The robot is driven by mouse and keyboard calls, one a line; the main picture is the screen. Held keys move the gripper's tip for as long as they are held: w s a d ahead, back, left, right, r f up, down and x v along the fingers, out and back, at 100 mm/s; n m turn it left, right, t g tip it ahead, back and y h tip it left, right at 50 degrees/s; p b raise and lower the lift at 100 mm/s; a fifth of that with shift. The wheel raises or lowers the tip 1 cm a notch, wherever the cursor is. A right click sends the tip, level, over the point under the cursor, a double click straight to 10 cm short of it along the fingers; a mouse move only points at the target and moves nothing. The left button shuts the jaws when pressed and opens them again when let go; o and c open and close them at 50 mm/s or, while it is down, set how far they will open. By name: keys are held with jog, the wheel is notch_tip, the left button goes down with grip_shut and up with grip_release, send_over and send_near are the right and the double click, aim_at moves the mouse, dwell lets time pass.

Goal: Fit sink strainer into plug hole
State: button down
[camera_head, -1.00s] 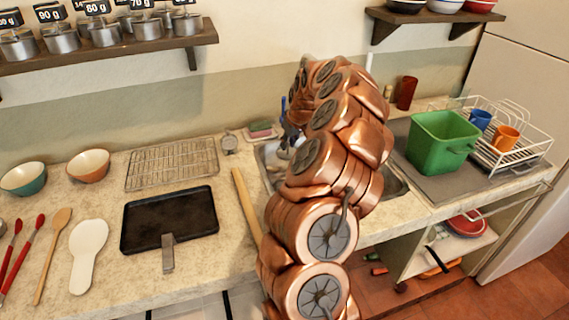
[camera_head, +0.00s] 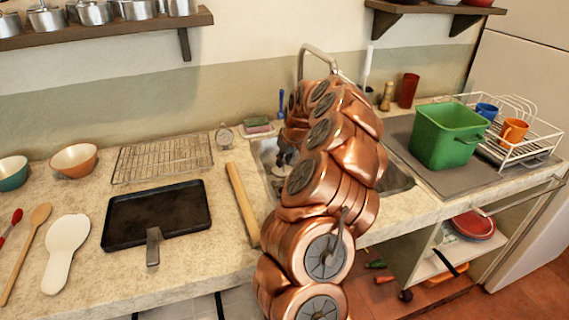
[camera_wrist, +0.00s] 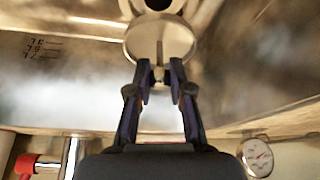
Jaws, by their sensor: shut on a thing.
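In the wrist view, my gripper (camera_wrist: 160,78) is shut on the upright stem of the sink strainer (camera_wrist: 145,42), a round pale metal disc. The strainer is over the steel sink basin (camera_wrist: 90,75). The plug hole (camera_wrist: 157,4), a dark round opening with a metal ring, shows at the top edge, just beyond the disc and partly cut off. I cannot tell how high the strainer is above the basin floor. In the head view, my gripper (camera_head: 286,152) is low at the left part of the sink (camera_head: 397,180), mostly hidden by my copper arm.
The tap (camera_head: 318,48) rises behind the sink. A sponge (camera_head: 257,126) and a dial (camera_head: 224,136) stand left of it, and a rolling pin (camera_head: 243,205) lies near its left edge. A green bin (camera_head: 445,136) and dish rack (camera_head: 540,150) are to the right.

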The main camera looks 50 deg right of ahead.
aim_at(286, 171)
jog(key=shift+s+f+b, duration=0.1)
jog(key=shift+s+b, duration=0.1)
jog(key=shift+b, duration=0.25)
jog(key=shift+f, duration=0.15)
jog(key=shift+f+b, duration=1.3)
jog(key=shift+f, duration=1.35)
jog(key=shift+b, duration=0.7)
jog(key=shift+f+b, duration=0.55)
jog(key=shift+f, duration=0.6)
jog(key=c, duration=1)
grip_release()
jog(key=shift+o, duration=0.2)
jog(key=shift+r, duration=0.15)
